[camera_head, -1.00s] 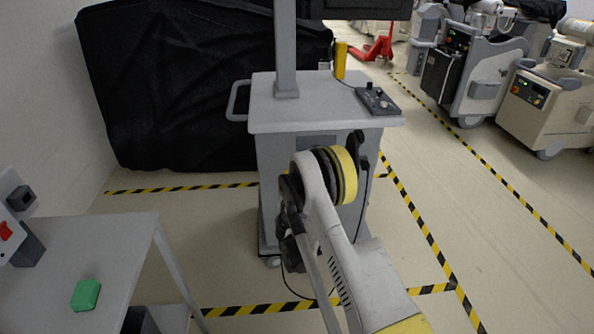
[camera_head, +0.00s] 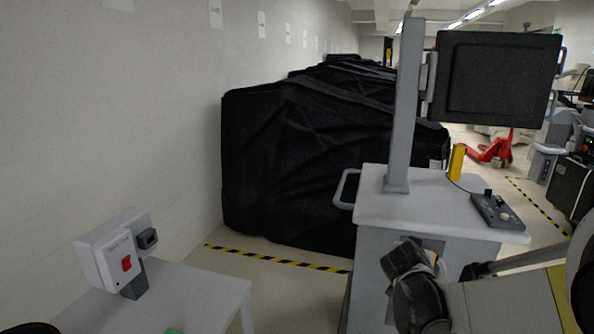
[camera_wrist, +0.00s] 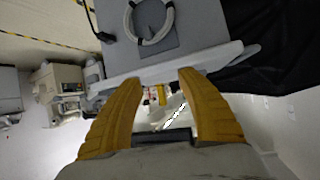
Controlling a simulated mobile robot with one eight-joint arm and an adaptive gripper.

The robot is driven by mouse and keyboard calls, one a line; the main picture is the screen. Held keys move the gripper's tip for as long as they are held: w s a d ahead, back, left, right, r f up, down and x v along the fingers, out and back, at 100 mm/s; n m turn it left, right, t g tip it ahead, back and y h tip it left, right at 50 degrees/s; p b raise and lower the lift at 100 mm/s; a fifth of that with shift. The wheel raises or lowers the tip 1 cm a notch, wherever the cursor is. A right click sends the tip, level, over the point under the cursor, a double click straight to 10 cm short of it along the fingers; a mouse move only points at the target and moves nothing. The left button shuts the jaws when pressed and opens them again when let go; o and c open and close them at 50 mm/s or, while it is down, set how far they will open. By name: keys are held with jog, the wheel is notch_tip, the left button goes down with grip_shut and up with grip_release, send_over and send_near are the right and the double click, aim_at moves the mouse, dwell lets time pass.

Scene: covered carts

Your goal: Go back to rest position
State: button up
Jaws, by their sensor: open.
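My gripper (camera_wrist: 160,82) shows in the wrist view with its two yellow fingers spread apart and nothing held between them. The grey cart (camera_wrist: 200,30) with a coiled pale cable (camera_wrist: 150,22) on its side lies beyond the fingertips there. I cannot tell how far apart they are. In the head view my arm is at the lower right, in front of the cart (camera_head: 385,240). The gripper's fingers cannot be made out there.
The cart carries a post with a black monitor (camera_head: 497,75), a yellow item (camera_head: 457,162) and a control box (camera_head: 498,212). A black covered cart (camera_head: 290,170) stands behind. A light table (camera_head: 215,285) with a red-switch box (camera_head: 122,262) is lower left. Striped tape (camera_head: 280,261) marks the floor.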

jog(key=s+a+n+g+y, duration=0.1)
jog(key=s+a, duration=0.3)
jog(key=s, duration=0.6)
jog(key=s+a+n+g+y, duration=0.1)
jog(key=s+a+n+y, duration=0.2)
jog(key=s, duration=0.7)
jog(key=s+a+n+g+y, duration=0.1)
jog(key=s+a, duration=0.3)
jog(key=s, duration=0.6)
jog(key=shift+s+a+f+n+g+y, duration=0.35)
jog(key=shift+n+y, duration=0.25)
jog(key=shift+n, duration=0.2)
